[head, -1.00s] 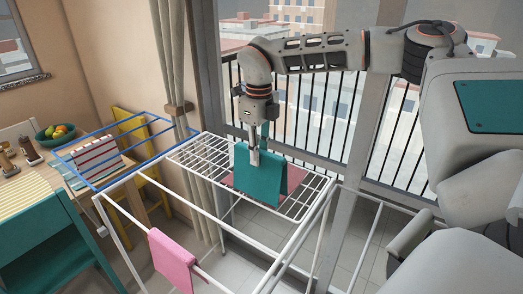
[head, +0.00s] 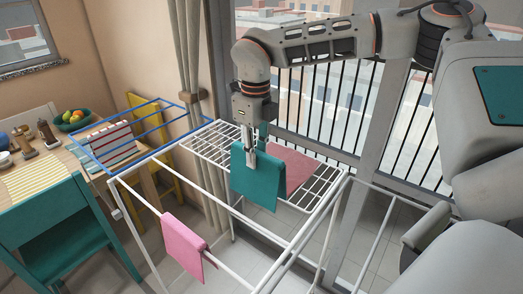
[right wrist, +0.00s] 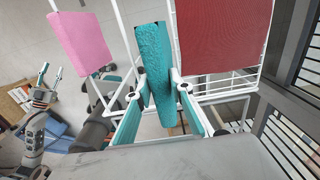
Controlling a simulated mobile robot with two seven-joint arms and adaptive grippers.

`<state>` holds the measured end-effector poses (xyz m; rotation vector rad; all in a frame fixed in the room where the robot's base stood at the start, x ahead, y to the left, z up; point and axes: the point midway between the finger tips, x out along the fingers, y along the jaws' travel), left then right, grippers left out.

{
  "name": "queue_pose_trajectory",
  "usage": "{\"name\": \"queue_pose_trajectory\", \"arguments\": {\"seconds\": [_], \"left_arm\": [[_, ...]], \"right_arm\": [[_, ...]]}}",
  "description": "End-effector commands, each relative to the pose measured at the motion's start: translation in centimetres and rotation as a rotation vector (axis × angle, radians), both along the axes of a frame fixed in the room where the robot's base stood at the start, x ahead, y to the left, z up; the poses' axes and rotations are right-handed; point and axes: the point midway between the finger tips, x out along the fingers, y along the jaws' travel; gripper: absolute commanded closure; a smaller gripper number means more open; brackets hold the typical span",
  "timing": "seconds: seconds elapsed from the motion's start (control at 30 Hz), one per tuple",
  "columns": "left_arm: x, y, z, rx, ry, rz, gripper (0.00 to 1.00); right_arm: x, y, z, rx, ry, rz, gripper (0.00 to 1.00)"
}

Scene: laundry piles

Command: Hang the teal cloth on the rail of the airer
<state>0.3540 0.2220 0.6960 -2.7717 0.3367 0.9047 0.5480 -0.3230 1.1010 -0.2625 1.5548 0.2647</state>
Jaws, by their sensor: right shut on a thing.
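The teal cloth (head: 257,184) hangs folded from my right gripper (head: 250,158), which is shut on its upper edge. In the head view the cloth overlaps the near part of the airer's white wire rack (head: 318,200); I cannot tell whether it touches a bar. The right wrist view shows the cloth (right wrist: 153,65) between the fingers, with its fold running lengthwise. The airer's white front rail (head: 143,197) carries a pink cloth (head: 186,247). A grey gripper at the left of the right wrist view looks like my left one (right wrist: 42,75); its opening is unclear.
A dark red cloth (head: 291,168) lies on the wire rack behind the teal one. A blue rack (head: 122,113) with a striped cloth (head: 108,146), a table and a teal chair (head: 58,225) stand at the left. A railing (head: 325,105) is behind.

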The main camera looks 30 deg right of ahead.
Motion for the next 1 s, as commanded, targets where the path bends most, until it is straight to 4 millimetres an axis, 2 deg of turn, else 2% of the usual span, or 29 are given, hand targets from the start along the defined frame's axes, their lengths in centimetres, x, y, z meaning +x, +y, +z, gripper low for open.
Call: {"name": "queue_pose_trajectory", "arguments": {"seconds": [0.37, 1.0], "left_arm": [[0.0, 0.1, -0.4, 0.007, -0.006, -0.014, 0.59], [0.7, -2.2, 0.1, -0.029, -0.046, -0.041, 0.59]], "right_arm": [[-0.9, 2.7, 0.0, 0.001, -0.002, 0.002, 1.00], [-2.5, 7.0, -0.1, 0.001, -0.001, 0.001, 1.00]]}}
